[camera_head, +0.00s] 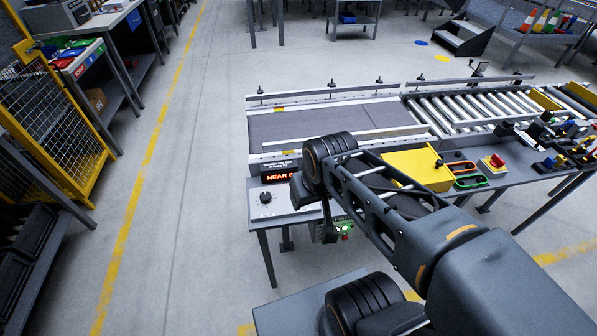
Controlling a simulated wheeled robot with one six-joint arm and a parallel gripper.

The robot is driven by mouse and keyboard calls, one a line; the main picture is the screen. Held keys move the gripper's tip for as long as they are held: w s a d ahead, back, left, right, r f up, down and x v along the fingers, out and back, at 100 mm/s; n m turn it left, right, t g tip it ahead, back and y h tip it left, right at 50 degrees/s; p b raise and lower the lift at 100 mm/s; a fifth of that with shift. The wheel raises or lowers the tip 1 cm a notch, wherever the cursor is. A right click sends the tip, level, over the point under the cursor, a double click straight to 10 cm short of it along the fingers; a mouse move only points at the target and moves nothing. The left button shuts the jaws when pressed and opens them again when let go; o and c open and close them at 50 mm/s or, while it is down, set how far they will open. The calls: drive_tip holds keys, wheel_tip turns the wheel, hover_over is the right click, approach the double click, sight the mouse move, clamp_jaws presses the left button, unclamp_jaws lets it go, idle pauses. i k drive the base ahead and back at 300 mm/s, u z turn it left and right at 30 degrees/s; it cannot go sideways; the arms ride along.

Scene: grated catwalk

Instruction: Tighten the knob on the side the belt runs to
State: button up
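The conveyor's dark grey belt (290,126) lies in a metal frame on a bench. A red-lit display (279,176) at its near left reads "NEAR", with the rest hidden behind my arm. A small dark label above it is too small to read. A round black knob (265,197) sits on the pale panel below the display. Several small black knobs stand along the far rail, one at its left end (260,91). My arm covers much of the near side. A dark part at my arm's end, probably my gripper (328,235), hangs by the bench's front; its fingers are unclear.
Metal rollers (470,107) continue right of the belt. A yellow housing (418,169), red button (495,162) and several small parts are along the near right. A yellow mesh guard (55,115) stands left. Open floor (190,220) lies between the guard and the bench.

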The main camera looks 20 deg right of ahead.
sight(265, 197)
drive_tip(key=z, duration=0.5)
drive_tip(key=k, duration=1.05)
drive_tip(key=u, duration=0.8)
drive_tip(key=i, duration=1.45)
drive_tip(key=z, duration=0.25)
